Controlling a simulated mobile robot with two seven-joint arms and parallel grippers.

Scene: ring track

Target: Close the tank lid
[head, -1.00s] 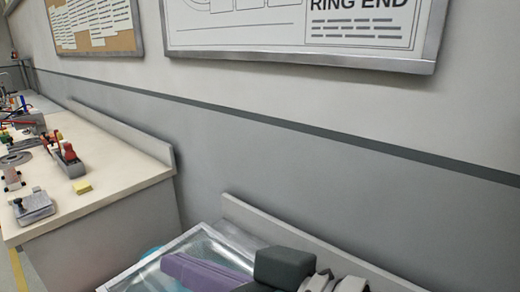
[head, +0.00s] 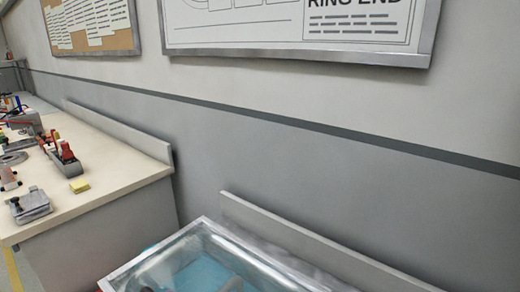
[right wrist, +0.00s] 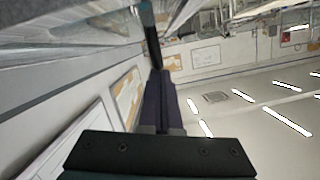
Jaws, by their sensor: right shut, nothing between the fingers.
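The tank (head: 125,275) is at the bottom of the head view, cut off by the lower edge. It has a pale metal rim and blue water shows inside. A clear, shiny pane shows over the water; I cannot tell whether this lid lies fully flat. My right gripper (right wrist: 158,76) is in the right wrist view, its purple fingers shut together and empty. A clear pane (right wrist: 75,50) with a pale edge runs close beside the fingers there; contact cannot be told. Small dark shapes at the head view's bottom edge are unclear. My left gripper is out of view.
A bench (head: 105,190) at left holds a yellow block (head: 79,186), a grey device (head: 32,206) and a red-and-grey tool holder (head: 66,158). A low grey ledge (head: 290,238) runs behind the tank along the wall. A framed board (head: 300,30) hangs above.

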